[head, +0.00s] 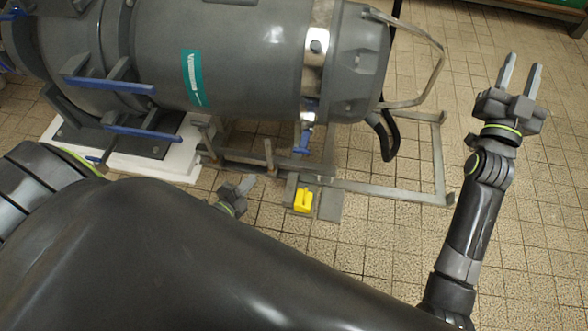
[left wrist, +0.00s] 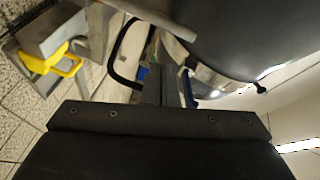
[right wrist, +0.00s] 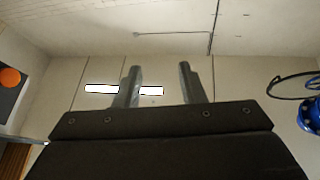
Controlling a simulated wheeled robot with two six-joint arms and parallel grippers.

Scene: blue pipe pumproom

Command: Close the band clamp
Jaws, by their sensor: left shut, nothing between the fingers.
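The band clamp (head: 317,45) is a shiny silver band around the right end of a large grey vessel (head: 245,50). A blue lever (head: 304,140) hangs from its lower side; whether the band is fastened cannot be told. In the left wrist view the blue lever (left wrist: 187,88) shows just right of my left fingers, partly hidden, with the silver band (left wrist: 212,77) behind. My left gripper (head: 245,185) is shut and empty, below and left of the lever in the head view. My right gripper (head: 521,75) is open and empty, right of the vessel.
A grey metal frame (head: 385,192) supports the vessel, with a tubular guard (head: 437,62) and black hose (head: 388,140) at its right end. A yellow padlock-like block (head: 303,200) sits on the frame's foot. Blue bars (head: 112,86) stick out at left. Tiled floor at right is clear.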

